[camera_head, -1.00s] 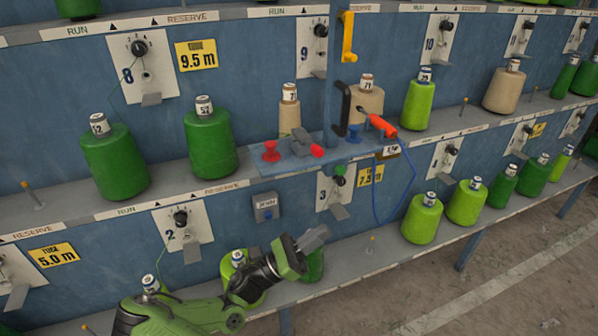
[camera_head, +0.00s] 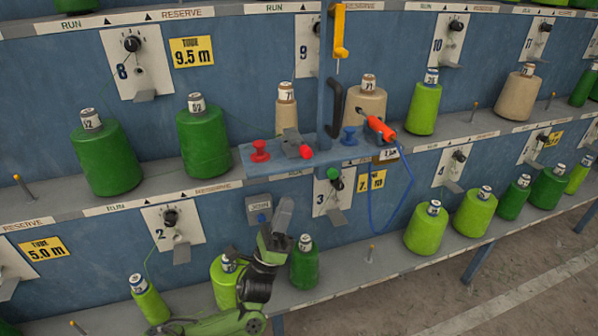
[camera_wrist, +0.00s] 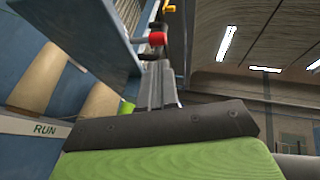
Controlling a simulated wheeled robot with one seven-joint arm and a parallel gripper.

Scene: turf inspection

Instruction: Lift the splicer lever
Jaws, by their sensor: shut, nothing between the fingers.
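The splicer sits on a blue shelf bracket (camera_head: 250,162) in the head view. Its lever seems to be the grey metal piece with a red knob (camera_head: 306,152); the knob also shows in the wrist view (camera_wrist: 157,38), just beyond my fingertips. My gripper (camera_head: 286,205) is shut and empty, pointing up, below the bracket and in front of the rack's lower tier. In the wrist view its closed fingers (camera_wrist: 157,85) point up toward the red knob, apparently without touching it.
A red mushroom button (camera_head: 260,151) and a blue one (camera_head: 349,136) flank the lever. A black handle (camera_head: 334,108) and an orange-red tool (camera_head: 379,128) with a blue cord are to the right. Green cones (camera_head: 304,265) stand close behind my arm.

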